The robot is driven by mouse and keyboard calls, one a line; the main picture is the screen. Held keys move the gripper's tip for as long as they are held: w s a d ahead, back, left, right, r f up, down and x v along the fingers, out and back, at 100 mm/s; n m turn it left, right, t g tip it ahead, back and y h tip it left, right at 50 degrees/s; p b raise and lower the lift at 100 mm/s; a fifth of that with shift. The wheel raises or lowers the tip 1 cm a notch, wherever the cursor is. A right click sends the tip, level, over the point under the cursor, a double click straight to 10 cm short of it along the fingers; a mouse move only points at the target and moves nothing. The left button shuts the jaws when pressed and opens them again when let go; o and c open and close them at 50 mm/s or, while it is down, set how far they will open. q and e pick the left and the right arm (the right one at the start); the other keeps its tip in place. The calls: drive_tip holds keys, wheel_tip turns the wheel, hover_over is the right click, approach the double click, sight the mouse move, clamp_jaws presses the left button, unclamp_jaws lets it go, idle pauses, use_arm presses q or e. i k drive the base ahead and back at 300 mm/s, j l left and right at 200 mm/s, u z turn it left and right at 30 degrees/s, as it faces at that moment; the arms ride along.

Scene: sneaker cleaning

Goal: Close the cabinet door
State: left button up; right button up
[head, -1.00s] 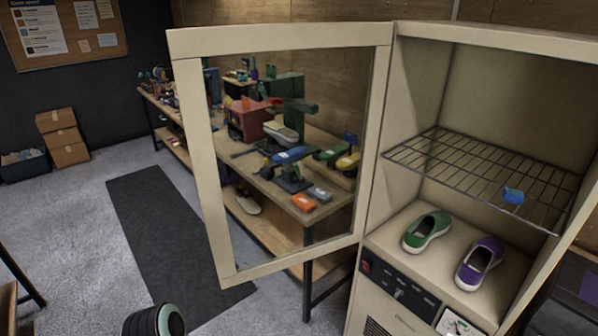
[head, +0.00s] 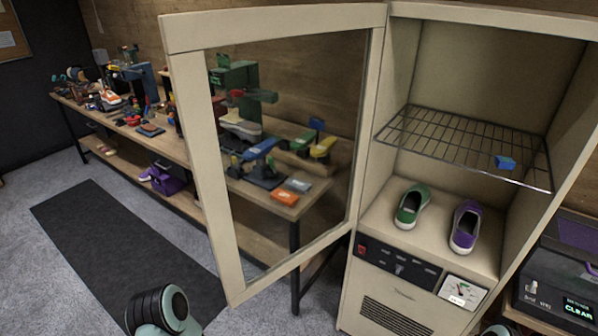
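The cream cabinet (head: 483,60) stands at the right of the head view. Its glass-paned door (head: 190,120) is hinged on the left side and swung wide open toward the left. Inside, a green shoe (head: 412,206) and a purple shoe (head: 465,228) stand on the cabinet floor. Neither gripper's fingers can be seen.
A long workbench (head: 180,150) with tools and several objects runs behind the door, partly seen through its glass. A dark mat (head: 120,240) lies on the grey floor at left. A dark device with a lit display (head: 578,308) stands right of the cabinet.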

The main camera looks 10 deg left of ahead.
sight(184, 36)
drive_tip(key=j+z, duration=0.25)
drive_tip(key=j, duration=0.25)
drive_tip(key=j+z, duration=0.25)
drive_tip(key=j, duration=0.25)
drive_tip(key=j+z, duration=0.25)
drive_tip(key=j, duration=0.25)
drive_tip(key=j+z, duration=0.3)
drive_tip(key=j, duration=0.2)
drive_tip(key=i+j+z, duration=0.1)
drive_tip(key=j+z, duration=0.2)
drive_tip(key=j, duration=0.2)
drive_tip(key=j+z, duration=0.25)
drive_tip(key=j, duration=0.2)
drive_tip(key=i, duration=0.05)
